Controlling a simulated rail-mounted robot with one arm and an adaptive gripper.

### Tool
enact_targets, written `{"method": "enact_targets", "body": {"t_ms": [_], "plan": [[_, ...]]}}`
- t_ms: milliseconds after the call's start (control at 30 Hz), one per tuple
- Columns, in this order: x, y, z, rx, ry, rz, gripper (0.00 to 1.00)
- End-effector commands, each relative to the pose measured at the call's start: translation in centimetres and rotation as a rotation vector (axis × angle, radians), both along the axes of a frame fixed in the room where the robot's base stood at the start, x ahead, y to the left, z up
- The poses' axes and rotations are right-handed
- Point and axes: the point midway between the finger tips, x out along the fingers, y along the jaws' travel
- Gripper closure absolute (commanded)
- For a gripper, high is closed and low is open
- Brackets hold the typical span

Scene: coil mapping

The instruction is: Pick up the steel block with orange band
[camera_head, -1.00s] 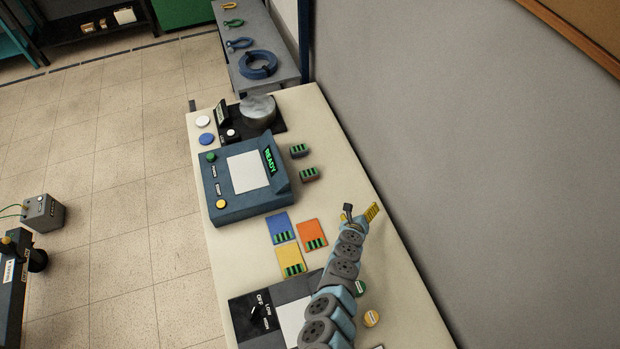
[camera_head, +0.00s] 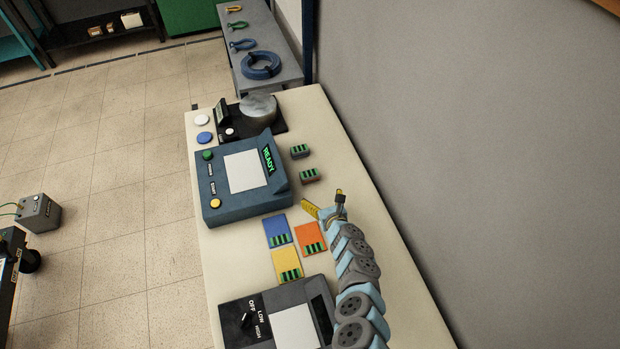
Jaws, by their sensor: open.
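I cannot make out an orange band on any steel block in the head view. Two small grey blocks with green-striped tops, a far one (camera_head: 299,151) and a near one (camera_head: 309,175), stand on the bench right of the READY device. My gripper (camera_head: 325,205) is open and appears empty, above the bench on the near side of these blocks. Its yellow fingers are spread apart. An orange card (camera_head: 309,232) lies left of my wrist, with small green-striped marks or pieces at its lower edge. My arm hides part of the bench's right side.
A blue card (camera_head: 276,225) and a yellow card (camera_head: 282,259) lie beside the orange one. The blue READY device (camera_head: 217,207) and a grey OFF/LOW/HIGH device (camera_head: 238,308) stand on the cream bench (camera_head: 362,165). A wall (camera_head: 470,150) rises at the right.

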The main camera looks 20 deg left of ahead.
Motion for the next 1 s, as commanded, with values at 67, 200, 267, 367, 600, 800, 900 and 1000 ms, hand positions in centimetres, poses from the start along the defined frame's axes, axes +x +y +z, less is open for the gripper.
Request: {"method": "enact_targets", "body": {"t_ms": [67,200,267,367,600,800,900,1000], "plan": [[0.4,0.4,-0.3,-0.001,-0.004,0.002,0.0],[0.9,0.7,-0.8,-0.002,-0.002,0.0,0.0],[1.2,0.9,-1.0,-0.004,-0.002,0.001,0.0],[1.6,1.2,-1.1,-0.003,-0.003,0.001,0.0],[2.6,2.1,-1.7,-0.003,-0.001,0.002,0.0],[3.4,2.9,-2.2,-0.003,-0.001,0.003,0.0],[3.9,3.2,-2.2,-0.001,-0.004,0.002,0.0],[4.4,3.4,-2.5,-0.005,-0.004,0.001,0.0]]}}
